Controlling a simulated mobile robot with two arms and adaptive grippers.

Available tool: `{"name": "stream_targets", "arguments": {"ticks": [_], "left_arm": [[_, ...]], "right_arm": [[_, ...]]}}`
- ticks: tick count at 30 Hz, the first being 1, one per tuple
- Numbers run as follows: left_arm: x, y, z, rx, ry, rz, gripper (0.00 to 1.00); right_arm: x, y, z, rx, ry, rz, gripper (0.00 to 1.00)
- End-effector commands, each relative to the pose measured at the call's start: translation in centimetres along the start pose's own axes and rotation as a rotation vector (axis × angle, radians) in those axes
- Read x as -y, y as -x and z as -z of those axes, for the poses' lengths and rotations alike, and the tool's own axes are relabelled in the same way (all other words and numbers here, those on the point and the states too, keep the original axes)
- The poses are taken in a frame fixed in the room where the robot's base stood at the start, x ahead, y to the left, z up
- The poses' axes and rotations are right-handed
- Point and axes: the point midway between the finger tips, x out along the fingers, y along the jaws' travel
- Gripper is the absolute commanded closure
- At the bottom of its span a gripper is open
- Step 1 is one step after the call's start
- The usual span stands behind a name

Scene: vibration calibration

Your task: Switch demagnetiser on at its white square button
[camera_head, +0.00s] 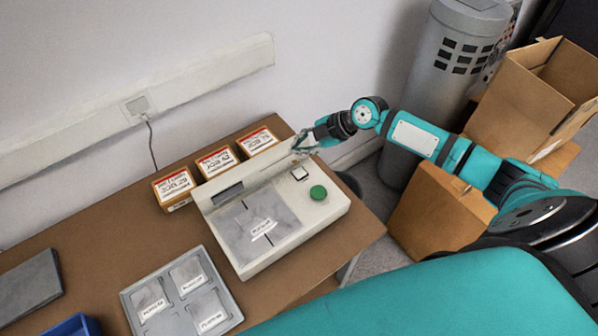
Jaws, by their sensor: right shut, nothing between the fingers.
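The demagnetiser (297,228) is a cream box on the brown table, with a grey plate on its top at the left. Its white square button (299,174) sits on the top at the back right, behind a round green knob (318,192). My right gripper (299,150) is shut and empty. In the picture it shows just above the white button, near the box's back edge; I cannot tell its exact height or whether it touches anything. My left gripper is not in view.
Several small labelled boxes (216,163) stand behind the demagnetiser. A grey tray (222,287) with labelled plates lies in front left. A dark grey slab (28,287) and a blue bin (72,326) are at the far left. Cardboard boxes (440,212) stand on the floor at right.

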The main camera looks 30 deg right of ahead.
Motion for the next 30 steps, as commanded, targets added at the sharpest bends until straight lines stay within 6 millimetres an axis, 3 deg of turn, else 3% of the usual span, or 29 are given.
{"name": "stream_targets", "arguments": {"ticks": [6,9,20,30], "left_arm": [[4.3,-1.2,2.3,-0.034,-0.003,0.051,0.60],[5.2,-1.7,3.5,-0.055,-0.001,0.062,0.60],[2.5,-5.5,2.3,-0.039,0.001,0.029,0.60],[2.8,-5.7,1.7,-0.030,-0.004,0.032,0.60]], "right_arm": [[1.2,-1.6,-1.1,0.000,-0.002,0.001,1.00],[1.9,-2.5,-1.9,0.001,-0.003,0.001,1.00],[4.3,-5.8,-4.2,0.000,-0.001,0.001,1.00],[4.3,-5.9,-4.3,0.000,0.000,0.001,1.00]]}}
